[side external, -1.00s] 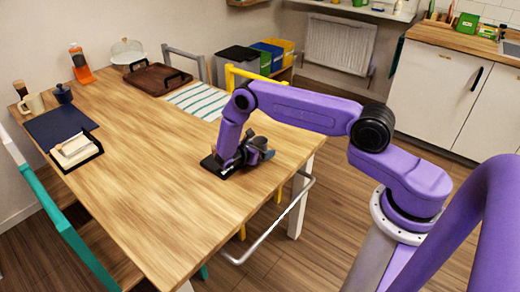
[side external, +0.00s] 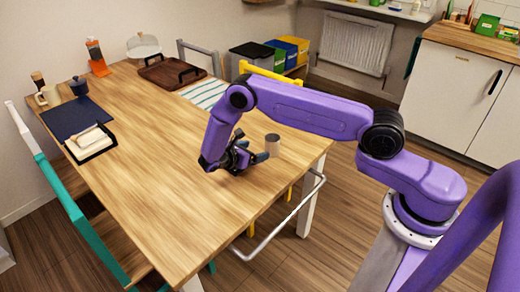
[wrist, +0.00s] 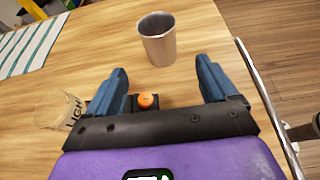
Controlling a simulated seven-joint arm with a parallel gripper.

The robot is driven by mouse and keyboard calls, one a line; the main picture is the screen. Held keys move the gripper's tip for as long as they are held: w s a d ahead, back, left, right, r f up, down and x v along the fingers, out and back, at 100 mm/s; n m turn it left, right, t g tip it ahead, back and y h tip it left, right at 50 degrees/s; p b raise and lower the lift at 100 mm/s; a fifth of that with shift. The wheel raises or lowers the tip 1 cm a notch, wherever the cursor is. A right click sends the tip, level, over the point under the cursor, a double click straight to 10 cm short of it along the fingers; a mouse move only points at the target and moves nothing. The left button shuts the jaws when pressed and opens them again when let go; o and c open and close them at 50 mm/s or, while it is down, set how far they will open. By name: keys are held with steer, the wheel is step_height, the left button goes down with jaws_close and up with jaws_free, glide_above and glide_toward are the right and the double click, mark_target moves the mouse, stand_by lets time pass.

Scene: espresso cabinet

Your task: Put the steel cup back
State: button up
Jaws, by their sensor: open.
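The steel cup (side external: 272,145) stands upright on the wooden table near its right edge, just beyond my fingertips. It also shows in the wrist view (wrist: 157,45), straight ahead of the fingers and apart from them. My gripper (side external: 257,155) is low over the table, left of the cup, with its fingers pointing towards it. In the wrist view, the two blue fingers (wrist: 163,70) are spread wide with bare table between their tips. A small orange knob (wrist: 147,100) shows near the finger bases; I cannot tell what it belongs to.
A clear tumbler with dark lettering (wrist: 58,110) is left of my fingers in the wrist view. A striped cloth (side external: 205,92) and brown tray (side external: 170,72) lie at the back. A navy mat (side external: 77,117) and napkin holder (side external: 91,142) are left. The table's middle is clear.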

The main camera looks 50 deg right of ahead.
steer(key=shift+a+r, duration=0.3)
steer(key=shift+a, duration=0.1)
steer(key=s+a+r+m+y, duration=0.25)
steer(key=s+a+r, duration=0.25)
steer(key=r, duration=0.3)
steer(key=s+a+r+m+y, duration=0.1)
steer(key=s+a+r+y, duration=0.3)
steer(key=r, duration=0.3)
steer(key=s+r+m+y, duration=0.1)
steer(key=s+r+y, duration=0.2)
steer(key=s, duration=1)
steer(key=s+r+m+y, duration=0.1)
steer(key=s+r+y, duration=0.3)
steer(key=s, duration=0.9)
steer(key=shift+s+d+r, duration=0.3)
steer(key=shift+s+r, duration=0.05)
steer(key=shift+r, duration=0.45)
